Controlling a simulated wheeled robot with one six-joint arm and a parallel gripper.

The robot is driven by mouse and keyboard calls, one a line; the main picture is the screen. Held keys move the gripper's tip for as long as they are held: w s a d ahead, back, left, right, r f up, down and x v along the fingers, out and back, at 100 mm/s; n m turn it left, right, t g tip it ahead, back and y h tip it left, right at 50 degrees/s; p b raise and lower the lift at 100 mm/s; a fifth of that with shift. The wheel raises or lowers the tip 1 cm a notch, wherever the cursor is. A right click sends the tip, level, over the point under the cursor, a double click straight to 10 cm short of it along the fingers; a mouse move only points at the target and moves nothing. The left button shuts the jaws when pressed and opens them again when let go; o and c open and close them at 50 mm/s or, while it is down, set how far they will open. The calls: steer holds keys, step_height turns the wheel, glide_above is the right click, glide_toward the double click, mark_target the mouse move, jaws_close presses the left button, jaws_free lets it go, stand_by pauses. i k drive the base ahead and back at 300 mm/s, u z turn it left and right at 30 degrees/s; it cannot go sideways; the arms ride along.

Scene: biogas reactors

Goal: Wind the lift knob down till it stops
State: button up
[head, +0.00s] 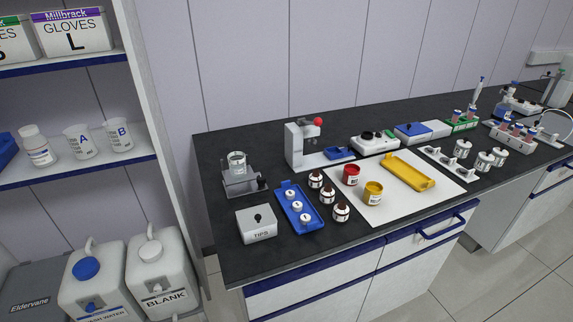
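A small grey lift stand (240,185) stands near the left end of the black bench. A dark knob (262,184) sticks out from its right side; I take this as the lift knob. A clear glass vessel (237,163) sits on the stand's top plate. The plate appears some way above the base, but the exact height is too small to tell. My gripper is not in view, and nothing of my arm shows near the stand.
A grey TIPS box (257,225) stands in front of the lift stand. A blue tray (299,207) with white-lidded jars lies to its right front. A white press with a red ball handle (318,122) stands at the right. Shelving (140,120) rises left of the bench.

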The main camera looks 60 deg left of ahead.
mark_target(260, 180)
steer(key=u, duration=0.4)
steer(key=i, duration=0.85)
steer(key=u, duration=1.45)
steer(key=i, duration=0.6)
steer(key=u, duration=0.55)
